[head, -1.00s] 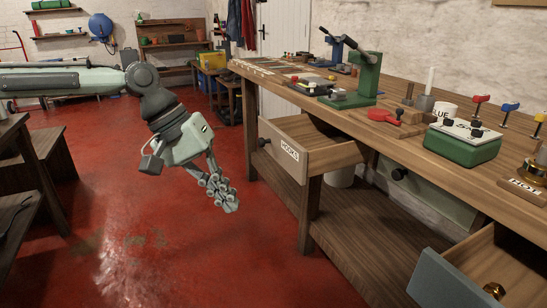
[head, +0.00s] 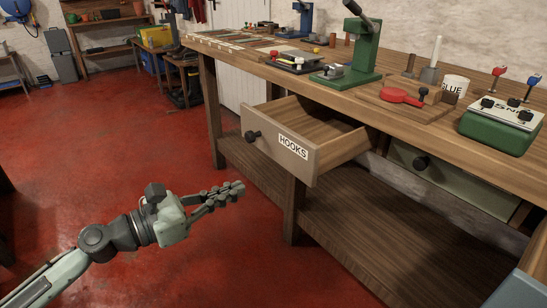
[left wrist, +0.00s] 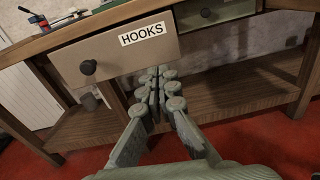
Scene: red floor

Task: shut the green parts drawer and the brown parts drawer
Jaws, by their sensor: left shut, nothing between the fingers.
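The brown parts drawer (head: 290,143), labelled HOOKS with a black round knob, is pulled out from the workbench and its inside looks empty. Its front also shows in the left wrist view (left wrist: 112,58). The green parts drawer (head: 455,182) lies to its right under the bench top, and its front looks about flush, so it appears shut. It shows at the top of the left wrist view (left wrist: 225,12). My left gripper (head: 238,188) is shut and empty, in front of and below the brown drawer's front, apart from it, fingers pointing right. My right gripper is not in view.
A blue-grey drawer (head: 515,290) shows at the lower right edge. The bench's lower shelf (head: 370,240) and a front leg (head: 293,210) stand beside my left gripper. The bench top holds a green press (head: 350,60) and a red clamp (head: 400,96). Red floor is clear at left.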

